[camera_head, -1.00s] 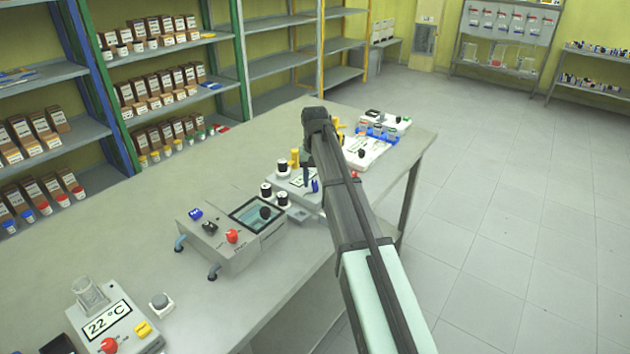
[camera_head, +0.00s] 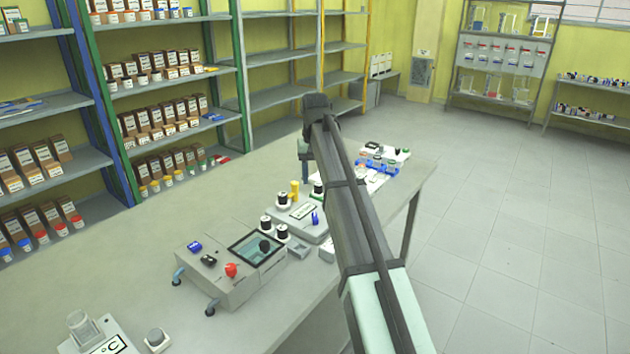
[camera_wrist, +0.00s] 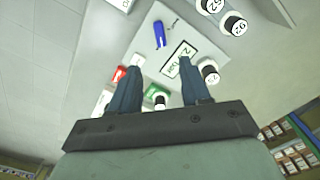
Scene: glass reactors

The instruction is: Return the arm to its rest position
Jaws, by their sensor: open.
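My gripper (camera_wrist: 157,68) is open in the wrist view, with two dark blue fingers apart and nothing held between them. It is above a light grey bench device (camera_wrist: 150,40) that has a small display (camera_wrist: 180,57) and a blue knob (camera_wrist: 159,34). In the head view my arm reaches forward over the bench (camera_head: 150,235). Its end hangs over the far part of the bench, behind that device (camera_head: 298,219). The arm hides much of the gripper in the head view, so its fingertips are not clear there.
A grey bath device (camera_head: 225,275) stands nearer on the bench. Black-topped cylinders (camera_head: 282,232) and a yellow piece (camera_head: 295,188) stand around the display device. Shelves with boxes (camera_head: 160,120) line the left wall. The floor (camera_head: 500,220) right of the bench is clear.

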